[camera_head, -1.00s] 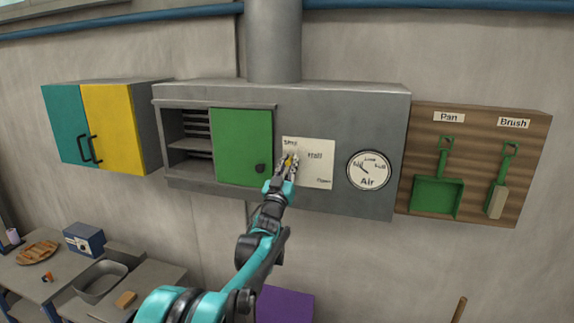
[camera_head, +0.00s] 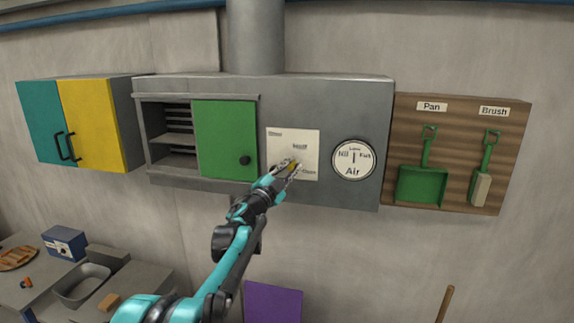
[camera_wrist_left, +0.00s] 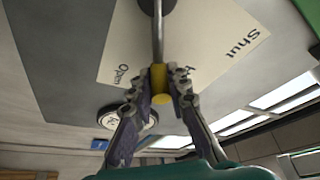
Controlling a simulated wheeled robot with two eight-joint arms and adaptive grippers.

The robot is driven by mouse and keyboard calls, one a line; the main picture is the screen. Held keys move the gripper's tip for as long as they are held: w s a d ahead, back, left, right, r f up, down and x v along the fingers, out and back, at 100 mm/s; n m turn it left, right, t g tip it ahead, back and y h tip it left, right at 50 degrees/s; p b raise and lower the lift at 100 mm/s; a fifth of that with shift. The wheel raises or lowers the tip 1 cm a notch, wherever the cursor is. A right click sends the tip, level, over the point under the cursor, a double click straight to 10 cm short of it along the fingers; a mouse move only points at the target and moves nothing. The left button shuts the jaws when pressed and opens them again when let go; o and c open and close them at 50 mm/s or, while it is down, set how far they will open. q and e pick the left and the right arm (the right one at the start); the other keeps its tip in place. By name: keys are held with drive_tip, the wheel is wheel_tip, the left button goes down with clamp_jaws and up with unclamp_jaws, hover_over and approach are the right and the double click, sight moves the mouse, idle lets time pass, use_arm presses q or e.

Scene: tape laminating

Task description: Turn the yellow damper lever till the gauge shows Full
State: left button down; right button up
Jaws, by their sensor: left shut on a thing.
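The yellow damper lever (camera_head: 292,167) is at the lower middle of a pale plate (camera_head: 280,140) marked Shut, Half and Open. My left gripper (camera_head: 288,170) is shut on the lever's yellow grip. In the left wrist view, the yellow grip (camera_wrist_left: 160,78) sits between the two fingers (camera_wrist_left: 160,88), at the end of a metal rod (camera_wrist_left: 158,38) running from a dark pivot. The round Air gauge (camera_head: 354,160) is right of the plate. Its needle points about straight up, towards the middle mark between Nil and Full. My right gripper is not in view.
The grey hood has a green sliding door (camera_head: 225,140) left of the plate and open shelves beyond it. A wooden board (camera_head: 455,110) with a green pan and brush hangs at right. A teal and yellow cabinet (camera_head: 85,120) hangs at left. A bench stands below it.

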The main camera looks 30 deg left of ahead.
use_arm(q)
drive_tip(key=shift+d+f+m+g+h, duration=0.15)
drive_tip(key=shift+f+m+g+h, duration=0.15)
drive_tip(key=shift+f+m, duration=0.55)
drive_tip(key=shift+d+f+m+g+h, duration=0.15)
drive_tip(key=shift+f+m+g+h, duration=0.2)
drive_tip(key=shift+m, duration=0.85)
drive_tip(key=shift+d+f+m+g+h, duration=0.15)
drive_tip(key=shift+f+m+g, duration=0.4)
drive_tip(key=shift+m, duration=0.5)
drive_tip(key=shift+f, duration=0.15)
drive_tip(key=c, duration=1.4)
unclamp_jaws()
drive_tip(key=shift+c, duration=0.2)
drive_tip(key=s+a, duration=0.1)
drive_tip(key=s, duration=1)
drive_tip(key=shift+s+a+f, duration=0.35)
drive_tip(key=shift+s, duration=0.05)
